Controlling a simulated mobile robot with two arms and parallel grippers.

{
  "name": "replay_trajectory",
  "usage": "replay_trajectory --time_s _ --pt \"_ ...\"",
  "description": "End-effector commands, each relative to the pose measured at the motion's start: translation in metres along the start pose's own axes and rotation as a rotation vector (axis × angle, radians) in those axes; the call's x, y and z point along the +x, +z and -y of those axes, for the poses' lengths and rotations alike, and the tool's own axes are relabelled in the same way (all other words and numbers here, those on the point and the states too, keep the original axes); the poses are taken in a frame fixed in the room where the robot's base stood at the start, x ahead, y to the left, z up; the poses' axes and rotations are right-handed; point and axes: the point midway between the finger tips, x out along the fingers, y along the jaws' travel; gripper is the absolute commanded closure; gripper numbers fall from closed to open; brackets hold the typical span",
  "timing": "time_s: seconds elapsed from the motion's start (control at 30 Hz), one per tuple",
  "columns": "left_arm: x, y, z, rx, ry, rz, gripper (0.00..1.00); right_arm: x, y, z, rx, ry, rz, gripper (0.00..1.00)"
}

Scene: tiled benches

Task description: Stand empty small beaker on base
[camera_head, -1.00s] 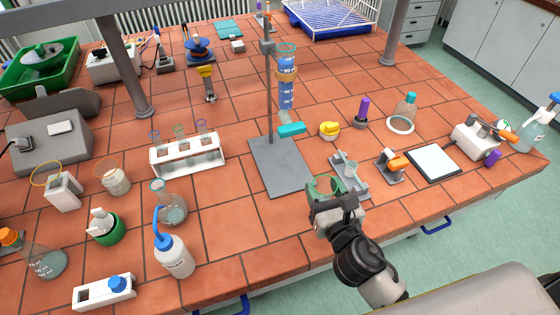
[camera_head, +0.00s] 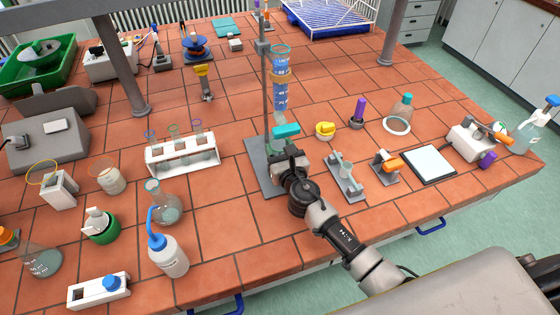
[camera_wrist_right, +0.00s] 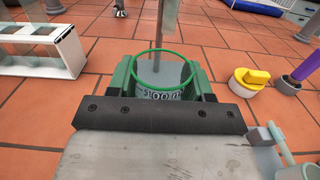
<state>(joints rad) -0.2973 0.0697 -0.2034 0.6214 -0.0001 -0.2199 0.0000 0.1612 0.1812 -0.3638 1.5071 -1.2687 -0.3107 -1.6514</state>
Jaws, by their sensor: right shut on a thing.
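The small beaker (camera_wrist_right: 160,92) is clear with a green rim and printed marks. It shows in the right wrist view, upright between the green fingers of my right gripper (camera_wrist_right: 162,88). No contents can be made out in it. In the head view my right gripper (camera_head: 287,156) is over the grey base plate (camera_head: 262,178) of the stand and hides the beaker. The base plate shows through and behind the beaker in the wrist view, with the stand's rod rising from it. I cannot tell whether the beaker touches the plate. My left gripper is not in view.
A blue-filled graduated tube (camera_head: 281,85) with a teal tap (camera_head: 286,131) hangs on the stand rod (camera_head: 266,95), just beyond my gripper. A white test tube rack (camera_head: 183,158) stands left. A yellow-capped item (camera_head: 325,130) and a small grey stand (camera_head: 346,177) are right.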

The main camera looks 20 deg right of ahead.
Motion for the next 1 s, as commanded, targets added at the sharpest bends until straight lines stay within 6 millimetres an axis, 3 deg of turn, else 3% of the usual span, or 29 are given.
replay_trajectory --time_s 0.2,0.67,0.7,0.87,1.0 --pt "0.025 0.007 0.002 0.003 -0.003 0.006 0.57 0.0 -0.036 0.0 0.0 -0.001 -0.002 0.83" --pt "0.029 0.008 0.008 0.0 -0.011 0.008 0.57 -0.001 -0.043 0.0 0.0 -0.001 0.0 0.83" --pt "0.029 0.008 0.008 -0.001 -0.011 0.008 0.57 -0.001 -0.043 0.0 0.0 -0.001 -0.001 0.48" --pt "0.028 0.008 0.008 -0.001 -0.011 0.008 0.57 -0.001 -0.042 0.0 0.0 -0.001 -0.001 0.24" --pt "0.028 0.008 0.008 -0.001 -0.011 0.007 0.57 -0.001 -0.042 0.0 0.0 -0.001 -0.001 0.24"
